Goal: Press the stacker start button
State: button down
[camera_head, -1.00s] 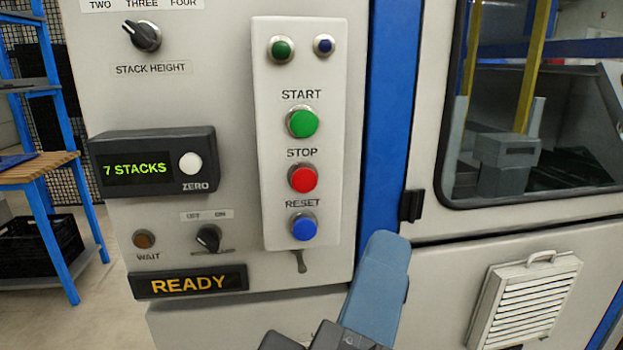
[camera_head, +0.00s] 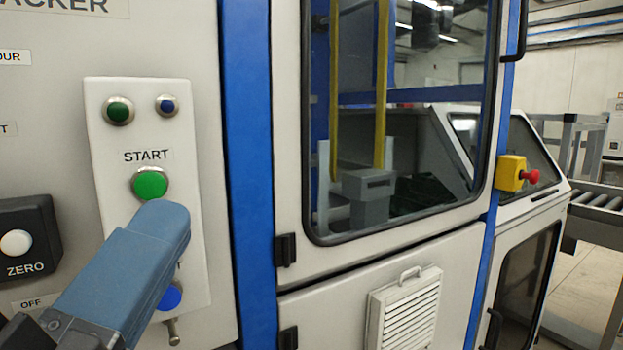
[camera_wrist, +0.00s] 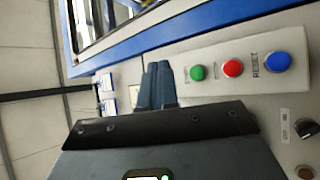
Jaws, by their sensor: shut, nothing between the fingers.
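The green start button (camera_head: 150,184) sits under the START label on the white control panel (camera_head: 107,185), and nothing covers its face. My gripper (camera_head: 172,222), blue-grey and shut, reaches in from the lower left, its tip just below the green button in the picture. It hides the stop button and part of the blue reset button (camera_head: 169,297). In the wrist view my gripper (camera_wrist: 158,70) points toward the machine, left of the green start button (camera_wrist: 197,73), with the red stop button (camera_wrist: 232,68) further right. A gap to the panel seems to remain; its size is unclear.
A green lamp (camera_head: 118,110) and a blue lamp (camera_head: 167,105) are above the start button. The counter box with its ZERO button (camera_head: 16,243) is at left. A blue post (camera_head: 246,170) and windowed door are to the right, with a red emergency stop (camera_head: 530,177) beyond.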

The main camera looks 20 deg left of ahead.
aim_at(151, 186)
jog(key=w+a+b, duration=0.1)
jog(key=w+a, duration=0.4)
jog(key=shift+a, duration=0.35)
dwell(2.0)
jog(key=shift+w+a, duration=0.25)
jog(key=shift+a, duration=0.05)
